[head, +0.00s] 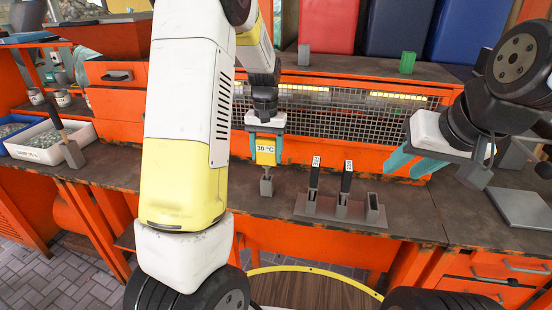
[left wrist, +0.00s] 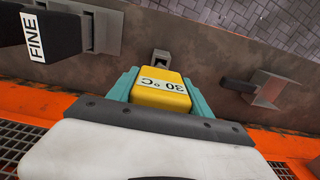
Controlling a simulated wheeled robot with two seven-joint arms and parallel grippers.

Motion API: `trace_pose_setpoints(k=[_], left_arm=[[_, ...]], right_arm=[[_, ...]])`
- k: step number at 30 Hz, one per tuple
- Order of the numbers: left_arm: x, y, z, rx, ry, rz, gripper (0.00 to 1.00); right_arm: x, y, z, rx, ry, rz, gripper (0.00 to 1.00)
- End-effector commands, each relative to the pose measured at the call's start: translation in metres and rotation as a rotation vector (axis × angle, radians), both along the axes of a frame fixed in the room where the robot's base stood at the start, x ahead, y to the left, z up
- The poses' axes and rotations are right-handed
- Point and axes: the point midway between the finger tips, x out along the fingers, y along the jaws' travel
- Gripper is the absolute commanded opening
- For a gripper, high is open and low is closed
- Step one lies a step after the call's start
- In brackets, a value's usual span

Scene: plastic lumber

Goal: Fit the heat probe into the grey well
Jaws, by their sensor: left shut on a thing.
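The heat probe (head: 265,151) has a yellow body marked "30 °C". My left gripper (head: 265,157) is shut on it, with a teal finger on each side; the probe (left wrist: 160,92) also shows in the left wrist view. A small grey block, apparently the grey well (head: 266,187), stands on the bench right below the probe. In the left wrist view the well (left wrist: 161,56) shows a dark opening just past the probe's body. The probe's lower end is too small to make out, so I cannot tell if it is inside. My right gripper (head: 414,162) is open and empty, off to the right.
A grey rack (head: 315,208) right of the well holds two black-handled tools; its right slot is empty. A grey holder (head: 72,154) with a dark-handled tool stands at left beside a white bin (head: 50,153). Wire mesh (head: 340,133) rises behind the bench. A grey plate (head: 518,208) lies at right.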

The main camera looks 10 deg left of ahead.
Motion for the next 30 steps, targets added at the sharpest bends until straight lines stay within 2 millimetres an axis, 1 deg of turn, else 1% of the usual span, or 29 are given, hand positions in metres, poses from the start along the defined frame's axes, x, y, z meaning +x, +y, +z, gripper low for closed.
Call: trace_pose_setpoints(k=[3, 6, 8, 21, 22, 25, 30], left_arm=[[-0.001, 0.000, -0.020, 0.001, 0.006, 0.000, 0.15], [-0.001, 0.000, -0.035, 0.001, 0.005, -0.001, 0.15], [0.000, 0.000, -0.040, 0.001, 0.002, -0.001, 0.15], [0.000, 0.000, -0.047, 0.001, 0.002, 0.000, 0.15], [0.000, 0.000, -0.047, 0.001, 0.001, 0.000, 0.60], [0.000, 0.000, -0.047, 0.001, 0.001, 0.000, 0.80], [0.000, 0.000, -0.046, 0.001, 0.001, 0.000, 0.80]], right_arm=[[0.000, 0.000, 0.000, 0.000, 0.000, 0.000, 0.36], [0.000, 0.000, 0.000, 0.000, 0.000, 0.000, 0.36], [0.000, 0.000, 0.000, 0.000, 0.000, 0.000, 0.36], [0.000, 0.000, 0.000, 0.000, 0.000, 0.000, 0.36], [0.000, 0.000, 0.000, 0.000, 0.000, 0.000, 0.36], [0.000, 0.000, 0.000, 0.000, 0.000, 0.000, 0.36], [0.000, 0.000, 0.000, 0.000, 0.000, 0.000, 0.36]])
